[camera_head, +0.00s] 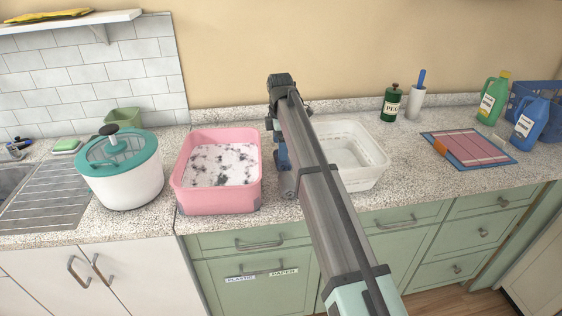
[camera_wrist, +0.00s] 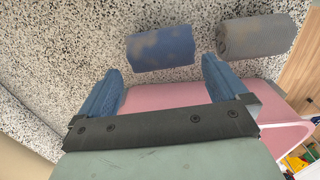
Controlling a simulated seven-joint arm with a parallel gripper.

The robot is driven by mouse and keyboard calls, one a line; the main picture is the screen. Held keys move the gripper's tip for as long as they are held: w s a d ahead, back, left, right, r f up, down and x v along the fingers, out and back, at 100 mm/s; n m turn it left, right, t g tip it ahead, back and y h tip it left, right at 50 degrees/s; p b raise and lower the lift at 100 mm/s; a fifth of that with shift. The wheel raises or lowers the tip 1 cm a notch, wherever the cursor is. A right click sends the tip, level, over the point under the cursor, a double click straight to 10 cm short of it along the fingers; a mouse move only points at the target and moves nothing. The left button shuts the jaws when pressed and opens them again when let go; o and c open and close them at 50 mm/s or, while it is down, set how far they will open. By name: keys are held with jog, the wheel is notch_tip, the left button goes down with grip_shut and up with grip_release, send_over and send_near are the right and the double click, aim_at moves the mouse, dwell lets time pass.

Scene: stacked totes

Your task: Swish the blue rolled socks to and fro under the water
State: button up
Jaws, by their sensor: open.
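The blue rolled socks (camera_wrist: 160,48) lie on the speckled counter in the wrist view, just beyond my fingertips and roughly between them. My gripper (camera_wrist: 165,78) is open and empty, with one blue finger on each side. In the head view my arm mostly hides my gripper (camera_head: 282,153), and the blue socks cannot be made out there. A pink tub (camera_head: 219,199) stands left of my gripper and holds water with white, dark-patched suds. A white tub (camera_head: 362,180) with clear liquid stands to the right, partly behind my arm.
Grey rolled socks (camera_wrist: 255,37) lie beside the blue ones. A white spinner with a teal lid (camera_head: 121,170) stands left of the pink tub. A striped cloth (camera_head: 470,147) and bottles (camera_head: 529,124) are at the right.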

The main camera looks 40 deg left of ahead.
jog(key=shift+d+f, duration=0.2)
jog(key=shift+f, duration=2.5)
jog(key=shift+c, duration=0.4)
jog(key=c, duration=0.6)
